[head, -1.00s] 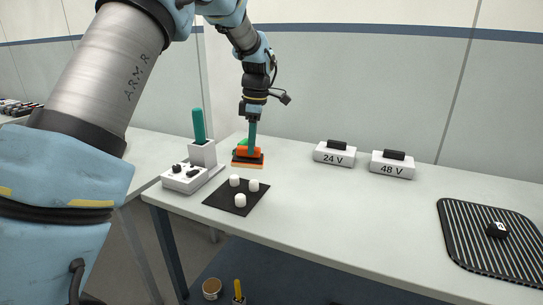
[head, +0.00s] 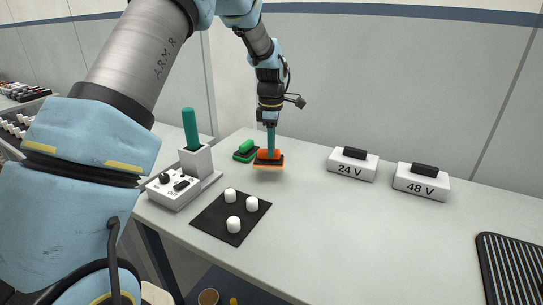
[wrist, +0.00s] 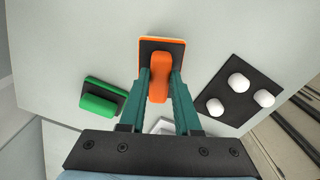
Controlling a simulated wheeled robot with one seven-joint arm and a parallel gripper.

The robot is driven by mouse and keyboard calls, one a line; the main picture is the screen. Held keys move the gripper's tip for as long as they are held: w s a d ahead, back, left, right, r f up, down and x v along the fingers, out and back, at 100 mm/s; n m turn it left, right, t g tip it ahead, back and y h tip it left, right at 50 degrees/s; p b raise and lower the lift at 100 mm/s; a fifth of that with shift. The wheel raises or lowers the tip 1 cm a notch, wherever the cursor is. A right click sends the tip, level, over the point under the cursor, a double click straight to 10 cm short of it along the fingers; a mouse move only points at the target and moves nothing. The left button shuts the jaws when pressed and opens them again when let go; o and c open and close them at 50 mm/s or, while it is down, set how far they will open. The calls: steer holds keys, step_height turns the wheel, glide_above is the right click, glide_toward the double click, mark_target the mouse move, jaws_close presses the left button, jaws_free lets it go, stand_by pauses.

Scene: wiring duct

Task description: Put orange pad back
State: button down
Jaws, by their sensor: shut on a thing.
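The orange pad (head: 267,162) has a black plate with an orange edge and an orange grip block on top. My gripper (head: 271,150) has teal fingers and points down. It is shut on the block, one finger on each side. The wrist view shows the orange pad (wrist: 160,52) between the fingertips (wrist: 160,76). I cannot tell for sure whether its underside touches the table. A similar green pad (head: 246,149) lies on the table just left of it, and it also shows in the wrist view (wrist: 102,97); the two are apart.
A white unit (head: 178,190) with knobs and a teal upright handle stands left. A black mat (head: 217,214) with three white knobs lies in front. White 24 V (head: 352,164) and 48 V (head: 421,182) blocks stand right. A ribbed black mat (head: 510,265) lies far right. The table centre is clear.

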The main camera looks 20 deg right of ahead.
steer(key=shift+f+p, duration=0.55)
steer(key=shift+f, duration=1.45)
steer(key=c, duration=0.6)
jaws_free()
step_height(320, 180, up, 12)
steer(key=b, duration=0.2)
steer(key=shift+b, duration=0.4)
steer(key=s+a+f+m, duration=0.15)
steer(key=a+m, duration=0.45)
steer(key=a, duration=1.4)
steer(key=s+a+f+m, duration=0.1)
steer(key=s+a+m, duration=0.1)
steer(key=s+a, duration=0.2)
steer(key=s+a+f+m+t, duration=0.1)
steer(key=s+a+m, duration=0.2)
steer(key=s+a, duration=0.2)
steer(key=s+a+f+m, duration=0.1)
steer(key=s+a+m, duration=0.1)
steer(key=s+a, duration=0.2)
steer(key=shift+s+a+f+t, duration=0.1)
steer(key=shift+s+a+t, duration=0.05)
steer(key=shift+a, duration=0.6)
steer(key=shift+s+a+t, duration=0.1)
steer(key=shift+a+t, duration=0.05)
steer(key=shift+a, duration=0.6)
